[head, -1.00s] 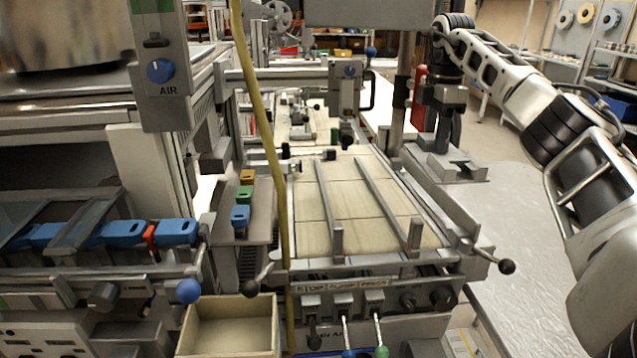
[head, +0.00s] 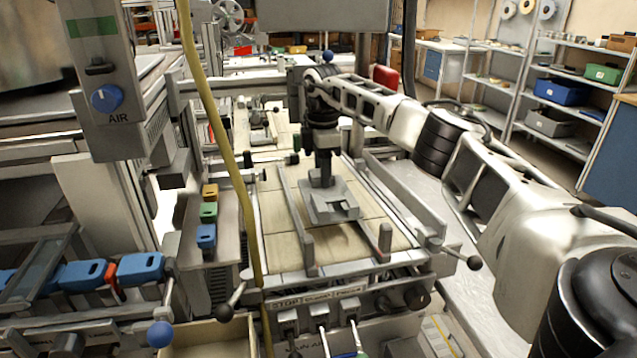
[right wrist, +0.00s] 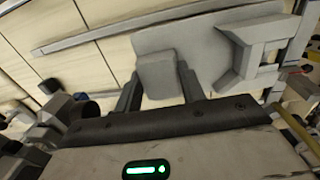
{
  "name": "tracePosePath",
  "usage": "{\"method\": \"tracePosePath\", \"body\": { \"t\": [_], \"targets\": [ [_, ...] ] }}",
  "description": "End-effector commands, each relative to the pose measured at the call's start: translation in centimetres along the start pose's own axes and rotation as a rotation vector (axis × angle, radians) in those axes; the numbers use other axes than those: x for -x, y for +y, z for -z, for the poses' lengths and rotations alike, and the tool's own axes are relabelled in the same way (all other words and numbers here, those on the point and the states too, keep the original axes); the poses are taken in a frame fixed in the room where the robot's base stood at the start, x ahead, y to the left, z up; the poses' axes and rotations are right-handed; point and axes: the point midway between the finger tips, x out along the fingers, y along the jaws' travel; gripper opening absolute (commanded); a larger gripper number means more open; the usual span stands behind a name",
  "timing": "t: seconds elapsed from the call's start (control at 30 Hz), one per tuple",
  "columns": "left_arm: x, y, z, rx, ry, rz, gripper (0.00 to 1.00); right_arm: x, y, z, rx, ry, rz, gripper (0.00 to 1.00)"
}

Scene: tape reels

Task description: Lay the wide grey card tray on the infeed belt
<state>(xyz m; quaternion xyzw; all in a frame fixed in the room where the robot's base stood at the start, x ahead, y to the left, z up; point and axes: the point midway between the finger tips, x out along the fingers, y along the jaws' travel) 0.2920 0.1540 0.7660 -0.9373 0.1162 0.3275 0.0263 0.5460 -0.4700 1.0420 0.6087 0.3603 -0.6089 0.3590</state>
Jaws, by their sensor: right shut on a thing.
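The wide grey card tray (head: 322,214) is a flat plate with raised grey blocks on top. My left gripper is not in view.
Two metal guide rails run along the belt, with upright posts at the near ends (head: 385,240). A yellow hose (head: 222,140) hangs left of the belt. Yellow, green and blue blocks (head: 206,236) sit on a ledge at left. A ball-ended lever (head: 474,262) sticks out at right.

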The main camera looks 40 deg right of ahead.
Motion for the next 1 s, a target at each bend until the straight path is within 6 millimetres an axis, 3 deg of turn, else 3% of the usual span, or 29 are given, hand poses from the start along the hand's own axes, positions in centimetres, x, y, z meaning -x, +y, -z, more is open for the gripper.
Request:
{"method": "tracePosePath", "body": {
  "t": [0.13,0.3,0.57,0.6,0.63,1.0],
  "targets": [
    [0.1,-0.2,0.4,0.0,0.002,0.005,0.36,-1.4,0.1,1.0,0.0,-0.002,0.003,0.12],
    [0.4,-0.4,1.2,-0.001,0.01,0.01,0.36,-3.6,0.1,0.8,0.0,-0.002,0.002,0.13],
    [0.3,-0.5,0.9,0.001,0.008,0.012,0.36,-4.3,0.1,0.8,0.001,-0.004,0.001,0.14],
    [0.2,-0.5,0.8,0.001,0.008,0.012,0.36,-4.3,0.1,0.8,0.002,-0.005,0.001,0.52],
    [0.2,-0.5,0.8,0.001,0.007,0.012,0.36,-4.3,0.1,0.8,0.002,-0.004,0.001,0.6],
    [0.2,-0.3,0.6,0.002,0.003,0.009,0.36,-3.7,0.1,0.8,0.0,-0.001,-0.001,0.61]
  ]
}}
